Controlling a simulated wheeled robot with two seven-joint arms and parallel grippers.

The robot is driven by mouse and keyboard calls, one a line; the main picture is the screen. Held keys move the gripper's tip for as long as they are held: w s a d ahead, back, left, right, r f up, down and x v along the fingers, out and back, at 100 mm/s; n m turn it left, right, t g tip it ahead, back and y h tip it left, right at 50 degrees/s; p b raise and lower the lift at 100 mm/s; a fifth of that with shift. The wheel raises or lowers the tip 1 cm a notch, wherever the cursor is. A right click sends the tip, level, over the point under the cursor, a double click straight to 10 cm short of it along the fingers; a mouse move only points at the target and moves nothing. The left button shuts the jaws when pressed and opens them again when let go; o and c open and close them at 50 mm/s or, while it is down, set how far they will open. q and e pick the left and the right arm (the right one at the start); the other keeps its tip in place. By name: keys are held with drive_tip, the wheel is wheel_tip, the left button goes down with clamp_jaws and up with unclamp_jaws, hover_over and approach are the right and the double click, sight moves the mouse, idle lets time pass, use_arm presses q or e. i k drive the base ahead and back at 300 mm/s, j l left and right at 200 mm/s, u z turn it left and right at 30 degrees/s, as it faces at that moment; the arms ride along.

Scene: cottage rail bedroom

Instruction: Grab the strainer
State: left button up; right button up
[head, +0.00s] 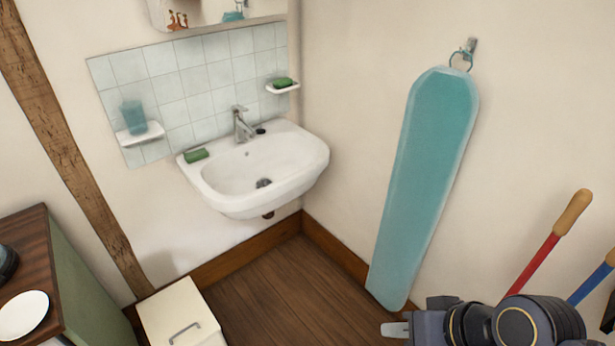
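No hand-held strainer can be made out in the head view. A small dark round drain piece (264,183) sits at the bottom of the white sink (225,178); I cannot tell whether it is a strainer. A small black object (260,131) lies on the sink's back rim, right of the tap (242,124). My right gripper (394,330) is at the bottom edge, right of and well apart from the sink. Its pale fingertip points left, and I cannot tell whether it is open. My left gripper is not in view.
A teal ironing board (428,180) hangs on the right wall. Red-handled (533,263) and blue-handled (590,284) tools stand at the right. A lidded cream bin (180,308) and a cabinet (85,285) with a white plate (22,315) are at lower left. Floor below the sink is clear.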

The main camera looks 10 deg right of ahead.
sight(264, 181)
drive_tip(key=i+u, duration=0.15)
drive_tip(key=u, duration=0.55)
drive_tip(key=i+l+u, duration=0.5)
drive_tip(key=l, duration=0.3)
drive_tip(key=i+l+u, duration=0.2)
drive_tip(key=l, duration=0.25)
drive_tip(key=i+l, duration=0.4)
drive_tip(key=l, duration=0.25)
